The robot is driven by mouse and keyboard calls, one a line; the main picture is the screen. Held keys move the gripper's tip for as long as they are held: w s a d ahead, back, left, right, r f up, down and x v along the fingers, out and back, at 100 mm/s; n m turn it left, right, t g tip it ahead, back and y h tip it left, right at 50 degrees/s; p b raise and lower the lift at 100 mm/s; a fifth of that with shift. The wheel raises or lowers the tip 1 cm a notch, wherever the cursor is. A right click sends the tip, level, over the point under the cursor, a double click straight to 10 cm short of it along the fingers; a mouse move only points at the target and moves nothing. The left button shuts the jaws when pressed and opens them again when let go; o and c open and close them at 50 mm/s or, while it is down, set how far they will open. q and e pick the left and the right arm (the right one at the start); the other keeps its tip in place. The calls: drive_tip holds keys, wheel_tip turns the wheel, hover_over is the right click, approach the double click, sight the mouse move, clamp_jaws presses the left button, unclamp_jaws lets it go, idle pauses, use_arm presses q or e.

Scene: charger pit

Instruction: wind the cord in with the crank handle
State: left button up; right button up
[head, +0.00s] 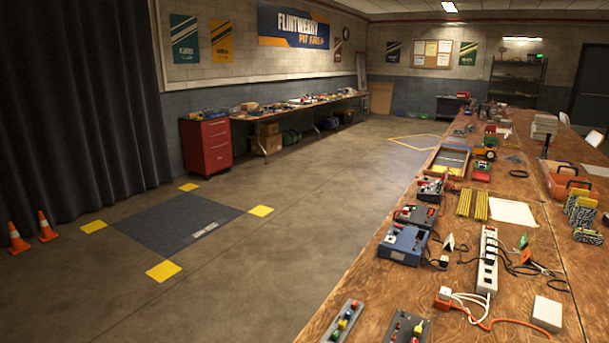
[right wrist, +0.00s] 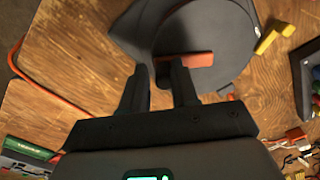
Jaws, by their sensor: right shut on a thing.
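In the right wrist view a dark round reel (right wrist: 222,38) is at the top centre, over the wooden table. An orange-red bar (right wrist: 192,60), which looks like the crank handle, crosses its near side. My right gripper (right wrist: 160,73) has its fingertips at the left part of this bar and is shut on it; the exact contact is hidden. An orange cord (right wrist: 28,78) curves over the table at the left. In the head view an orange cord (head: 490,326) runs from the white and orange plug block; the reel and both grippers are out of that view.
A yellow piece (right wrist: 272,37) sticks out at the reel's right edge. A dark box (right wrist: 308,80) stands further right. In the head view the table holds a white power strip (head: 488,262), a white box (head: 547,313) and several control boxes. Open floor lies left.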

drive_tip(key=shift+s+a+f, duration=0.4)
drive_tip(key=shift+s, duration=0.25)
drive_tip(key=shift+a+f+b, duration=0.1)
drive_tip(key=shift+a+b, duration=0.2)
drive_tip(key=shift+a, duration=0.1)
drive_tip(key=shift+c, duration=0.2)
drive_tip(key=shift+s+a+b, duration=0.2)
drive_tip(key=shift+a+b, duration=0.1)
drive_tip(key=shift+a, duration=0.5)
drive_tip(key=shift+c, duration=0.2)
drive_tip(key=shift+w+a+b, duration=0.1)
drive_tip(key=shift+a+b, duration=0.2)
drive_tip(key=shift+a, duration=0.7)
drive_tip(key=shift+a+r, duration=0.1)
drive_tip(key=shift+r, duration=0.1)
drive_tip(key=o, duration=1.2)
drive_tip(key=shift+c, duration=0.2)
drive_tip(key=o, duration=0.5)
drive_tip(key=shift+w, duration=0.25)
drive_tip(key=shift+r, duration=0.1)
